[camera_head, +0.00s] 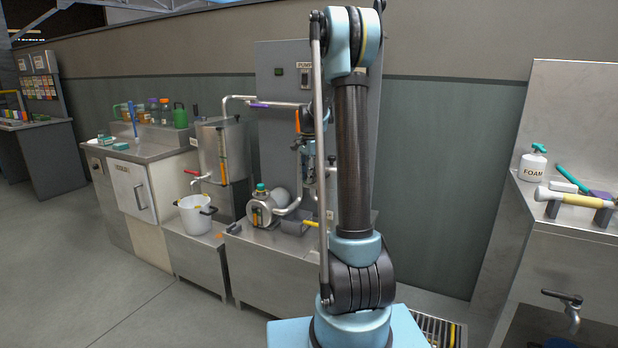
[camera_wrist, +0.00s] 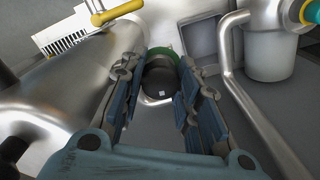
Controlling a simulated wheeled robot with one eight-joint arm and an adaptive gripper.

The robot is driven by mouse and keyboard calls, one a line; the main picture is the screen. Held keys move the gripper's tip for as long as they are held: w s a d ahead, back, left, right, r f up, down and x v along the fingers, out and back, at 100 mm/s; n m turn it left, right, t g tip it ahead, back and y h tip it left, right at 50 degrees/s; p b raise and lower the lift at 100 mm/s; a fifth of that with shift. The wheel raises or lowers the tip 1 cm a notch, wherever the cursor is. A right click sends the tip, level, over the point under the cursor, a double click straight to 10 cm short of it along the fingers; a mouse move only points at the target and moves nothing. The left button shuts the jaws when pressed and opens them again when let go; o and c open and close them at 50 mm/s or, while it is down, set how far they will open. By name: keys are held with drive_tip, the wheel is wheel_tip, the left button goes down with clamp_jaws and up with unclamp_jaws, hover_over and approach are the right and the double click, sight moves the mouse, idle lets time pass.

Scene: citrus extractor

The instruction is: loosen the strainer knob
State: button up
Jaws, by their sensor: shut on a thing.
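In the wrist view a dark round knob (camera_wrist: 160,82) with a small pale mark sits between my fingers, and a green rim shows behind it. I take it to be the strainer knob. My gripper (camera_wrist: 157,76) is shut on it, with one finger on each side. The fingers cover its left and right sides, so the contact is partly hidden. In the head view my arm stands in front of the pipework, and I cannot make out the knob or the fingertips there.
A steel tank (camera_head: 222,150) with a sight gauge, a white bucket (camera_head: 195,214) and a low steel bench (camera_head: 270,262) stand left of my arm. In the wrist view a bent pipe (camera_wrist: 240,90) runs close by on the right. The floor at left is clear.

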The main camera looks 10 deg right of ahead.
drive_tip(key=shift+n, duration=0.3)
drive_tip(key=n, duration=0.4)
drive_tip(key=shift+n, duration=0.3)
drive_tip(key=n, duration=0.9)
drive_tip(key=shift+n, duration=2.7)
drive_tip(key=o, duration=0.8)
